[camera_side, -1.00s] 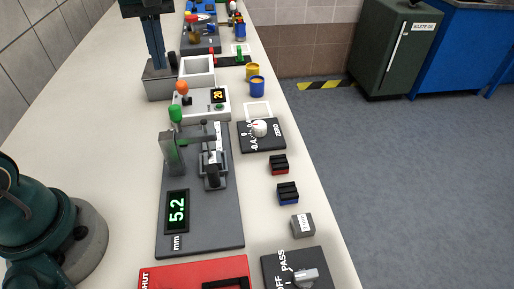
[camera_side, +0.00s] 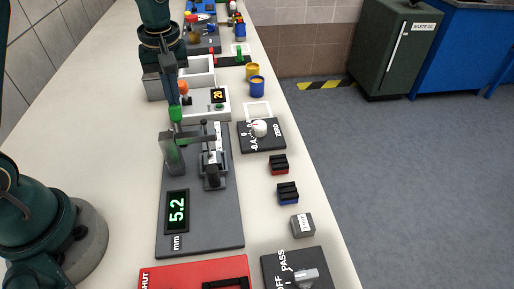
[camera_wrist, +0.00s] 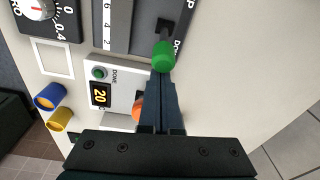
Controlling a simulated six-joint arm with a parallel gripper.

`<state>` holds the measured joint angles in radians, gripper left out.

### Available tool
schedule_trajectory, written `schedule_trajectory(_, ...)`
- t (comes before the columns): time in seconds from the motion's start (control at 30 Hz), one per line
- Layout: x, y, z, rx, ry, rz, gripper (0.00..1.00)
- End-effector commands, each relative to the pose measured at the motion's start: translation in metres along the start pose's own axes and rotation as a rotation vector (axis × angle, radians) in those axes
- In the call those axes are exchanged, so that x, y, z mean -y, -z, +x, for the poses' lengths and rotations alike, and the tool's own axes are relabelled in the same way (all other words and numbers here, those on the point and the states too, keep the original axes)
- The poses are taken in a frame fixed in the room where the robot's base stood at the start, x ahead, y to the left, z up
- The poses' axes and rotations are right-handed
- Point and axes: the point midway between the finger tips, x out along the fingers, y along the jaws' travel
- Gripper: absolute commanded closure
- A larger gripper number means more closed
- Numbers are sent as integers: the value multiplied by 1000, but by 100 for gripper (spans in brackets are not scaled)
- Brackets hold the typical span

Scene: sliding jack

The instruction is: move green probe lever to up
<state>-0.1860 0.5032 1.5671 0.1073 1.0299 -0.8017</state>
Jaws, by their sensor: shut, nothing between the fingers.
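The green probe lever (camera_side: 176,114) stands at the back left of the grey gauge base, its green knob at the top. The gauge's display (camera_side: 177,211) reads 5.2 mm. My gripper (camera_side: 174,102) points down at the knob, with its fingertips at or just behind it. In the wrist view the green knob (camera_wrist: 163,56) lies just beyond the fingertips (camera_wrist: 162,76). The fingers are shut with nothing between them. I cannot tell whether they touch the knob.
An orange-knobbed lever (camera_side: 182,88) on a white box with a display reading 20 is close beside my fingers. A zero dial (camera_side: 260,129) is to the right. Blue (camera_side: 257,87) and yellow cups stand behind. A red panel (camera_side: 190,274) is in front.

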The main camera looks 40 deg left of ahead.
Motion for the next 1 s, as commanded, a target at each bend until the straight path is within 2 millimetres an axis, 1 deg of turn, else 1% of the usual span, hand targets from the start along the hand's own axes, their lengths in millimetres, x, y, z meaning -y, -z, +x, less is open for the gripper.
schedule_trajectory(0.43,0,-1,-1,-12,-2,0,100)
schedule_trajectory(0.83,1,-8,-4,-87,-13,-3,100)
schedule_trajectory(1.0,2,-14,-7,-147,-22,-4,100)
